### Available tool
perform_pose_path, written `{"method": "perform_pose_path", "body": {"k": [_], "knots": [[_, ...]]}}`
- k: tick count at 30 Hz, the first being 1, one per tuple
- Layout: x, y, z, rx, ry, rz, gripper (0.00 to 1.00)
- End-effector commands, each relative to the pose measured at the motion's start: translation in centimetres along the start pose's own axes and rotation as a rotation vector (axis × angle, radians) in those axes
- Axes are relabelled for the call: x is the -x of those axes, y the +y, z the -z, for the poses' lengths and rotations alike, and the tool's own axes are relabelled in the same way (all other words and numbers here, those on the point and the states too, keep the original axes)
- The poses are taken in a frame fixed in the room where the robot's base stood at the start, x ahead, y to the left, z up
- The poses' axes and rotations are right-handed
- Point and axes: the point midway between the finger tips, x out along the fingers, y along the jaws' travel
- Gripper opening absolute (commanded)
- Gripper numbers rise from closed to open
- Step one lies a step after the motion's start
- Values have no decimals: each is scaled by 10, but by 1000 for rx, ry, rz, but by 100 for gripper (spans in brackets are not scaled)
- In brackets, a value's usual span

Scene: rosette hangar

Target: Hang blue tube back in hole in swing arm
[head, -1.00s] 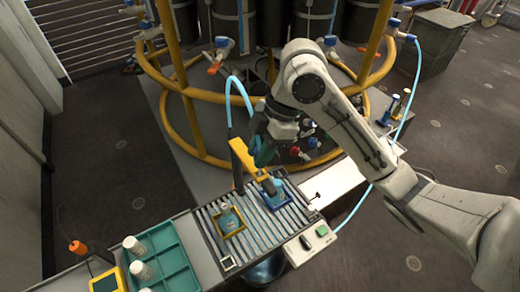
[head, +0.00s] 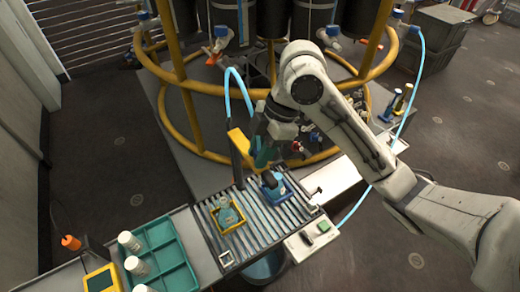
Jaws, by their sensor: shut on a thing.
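The blue tube (head: 236,77) arches up beside the yellow swing arm (head: 239,143) and bends down to the right toward my gripper. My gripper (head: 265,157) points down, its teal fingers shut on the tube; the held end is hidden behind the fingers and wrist. The swing arm sits on a dark post just left of my gripper. Its far end and its hole cannot be made out. Below the gripper, a bottle stands in a blue holder (head: 273,188) on the slatted conveyor.
A second bottle stands in a yellow holder (head: 229,217) on the conveyor (head: 258,228). A control box (head: 312,240) is at the right. The yellow-railed rosette (head: 190,150) stands close behind.

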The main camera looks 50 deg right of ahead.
Motion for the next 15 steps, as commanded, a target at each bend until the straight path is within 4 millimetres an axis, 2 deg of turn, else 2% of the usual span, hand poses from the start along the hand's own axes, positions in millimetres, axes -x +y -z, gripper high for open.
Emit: {"method": "perform_pose_path", "body": {"k": [6,15], "knots": [[-9,0,-4,0,0,0,0],[-9,0,-4,0,0,0,0]]}}
